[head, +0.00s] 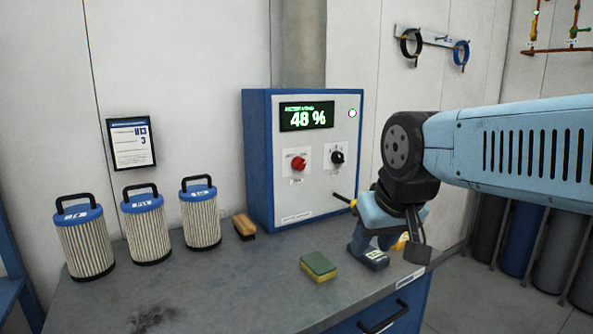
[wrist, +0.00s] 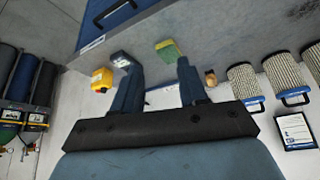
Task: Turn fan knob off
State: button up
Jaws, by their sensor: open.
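A blue and grey control box (head: 258,160) stands at the back of the bench, its display reading 48 %. Its front carries a red knob (head: 299,163) and, to the right, a black knob (head: 337,157). Their small labels are too blurred to tell which is the fan knob. My gripper (head: 366,243) is open and empty, to the right of the box and above the bench, apart from both knobs. In the wrist view my gripper (wrist: 155,68) shows two spread fingers with nothing between them. Neither knob is visible there.
A green and yellow sponge (head: 319,267) and a brush (head: 244,226) lie on the bench (head: 225,285). Several pleated filters (head: 147,230) stand at left. A yellow box (wrist: 101,78) is beside one finger in the wrist view. A dark rod with a yellow end (head: 343,199) shows near the control box.

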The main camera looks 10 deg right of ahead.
jog(key=shift+o, duration=1.3)
jog(key=shift+w, duration=0.25)
jog(key=o, duration=0.3)
jog(key=w+d+t, duration=0.1)
jog(key=w+t, duration=0.1)
jog(key=w, duration=0.5)
jog(key=w+d+n+t, duration=0.1)
jog(key=w+t, duration=0.1)
jog(key=w, duration=0.6)
jog(key=w+d+t, duration=0.1)
jog(key=w+t, duration=0.1)
jog(key=w, duration=0.6)
jog(key=shift+f+h, duration=0.3)
jog(key=shift+h, duration=0.1)
jog(key=shift+o, duration=0.2)
jog(key=n+t+y, duration=0.3)
jog(key=t+y, duration=0.5)
jog(key=t, duration=0.2)
send_near(301, 167)
jog(key=x, duration=0.9)
jog(key=shift+w+d+f, duration=0.1)
jog(key=shift+w+f, duration=0.05)
jog(key=shift+w, duration=0.25)
jog(key=shift+c, duration=0.4)
jog(key=shift+d, duration=0.1)
jog(key=c, duration=1)
